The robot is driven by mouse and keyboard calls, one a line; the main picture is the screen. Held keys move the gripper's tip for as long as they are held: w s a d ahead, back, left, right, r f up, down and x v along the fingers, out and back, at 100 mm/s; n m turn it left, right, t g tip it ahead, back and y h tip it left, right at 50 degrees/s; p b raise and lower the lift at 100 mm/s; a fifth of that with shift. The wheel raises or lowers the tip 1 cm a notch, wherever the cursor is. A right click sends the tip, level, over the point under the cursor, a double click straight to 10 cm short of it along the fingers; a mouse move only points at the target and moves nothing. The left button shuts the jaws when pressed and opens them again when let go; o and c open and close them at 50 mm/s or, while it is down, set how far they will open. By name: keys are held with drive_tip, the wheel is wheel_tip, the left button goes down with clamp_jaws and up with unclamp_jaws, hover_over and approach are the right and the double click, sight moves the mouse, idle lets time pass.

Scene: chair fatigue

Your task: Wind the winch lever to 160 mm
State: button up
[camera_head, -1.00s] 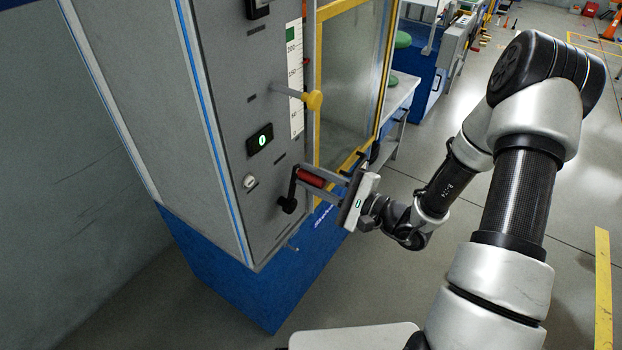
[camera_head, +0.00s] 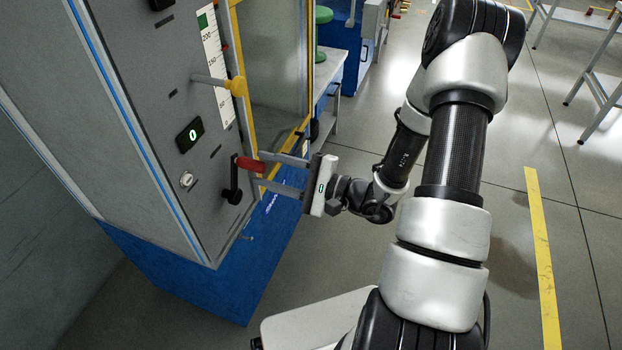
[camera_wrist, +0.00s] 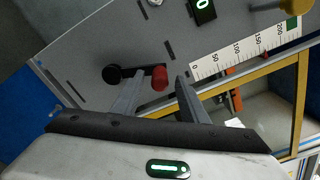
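The winch lever (camera_head: 234,186) is a black crank with a red grip (camera_head: 250,164) on the front of the grey cabinet. Its arm points upward in the head view. My gripper (camera_head: 263,169) is open, with its fingertips near the outer end of the red grip. In the wrist view, the red grip (camera_wrist: 160,77) shows in the gap between the fingertips (camera_wrist: 160,84), with space on both sides. The white scale (camera_head: 216,68), marked from 0 to 200 with a green patch on top, is also in the wrist view (camera_wrist: 245,50).
A yellow knob (camera_head: 236,86) on a rod sticks out above the lever. A small black display (camera_head: 189,135) shows a 0-like sign. A yellow-framed clear door (camera_head: 270,75) stands right of the panel. A grey bench (camera_head: 335,70) lies beyond it; open floor is at right.

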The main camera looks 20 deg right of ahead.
drive_tip(key=v, duration=1.3)
drive_tip(key=shift+p, duration=0.3)
drive_tip(key=shift+a, duration=0.1)
